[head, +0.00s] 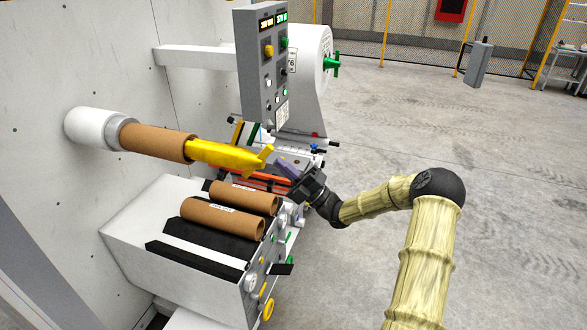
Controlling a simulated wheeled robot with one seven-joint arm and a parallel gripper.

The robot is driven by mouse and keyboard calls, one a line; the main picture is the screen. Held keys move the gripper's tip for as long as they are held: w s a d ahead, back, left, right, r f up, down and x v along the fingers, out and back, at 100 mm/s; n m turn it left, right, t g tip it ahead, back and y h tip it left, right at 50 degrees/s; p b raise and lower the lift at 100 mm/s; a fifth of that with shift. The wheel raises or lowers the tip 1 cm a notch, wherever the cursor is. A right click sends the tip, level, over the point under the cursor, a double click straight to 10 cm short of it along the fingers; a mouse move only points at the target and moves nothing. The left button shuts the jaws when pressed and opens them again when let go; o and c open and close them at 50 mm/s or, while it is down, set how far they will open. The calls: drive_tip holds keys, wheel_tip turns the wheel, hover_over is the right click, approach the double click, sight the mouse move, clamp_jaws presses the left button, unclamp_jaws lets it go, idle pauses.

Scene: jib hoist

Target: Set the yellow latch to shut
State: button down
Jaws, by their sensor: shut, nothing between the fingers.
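A long yellow piece (225,153) with a forked tip extends from the end of a brown cylinder (158,142) on the wall-side shaft. It may be the yellow latch, but I cannot tell for sure, nor whether it is open or shut.
A grey control panel (263,65) with displays and buttons stands just beyond the gripper. The white machine (135,222) carries two brown rolls (223,218) on black rests. A green handle (331,63) sticks out at the back.

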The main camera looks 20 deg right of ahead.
drive_tip(key=shift+p+x, duration=0.5)
drive_tip(key=shift+x, duration=0.5)
drive_tip(key=shift+w+a, duration=0.1)
drive_tip(key=shift+r+b, duration=0.1)
drive_tip(key=shift+b, duration=0.2)
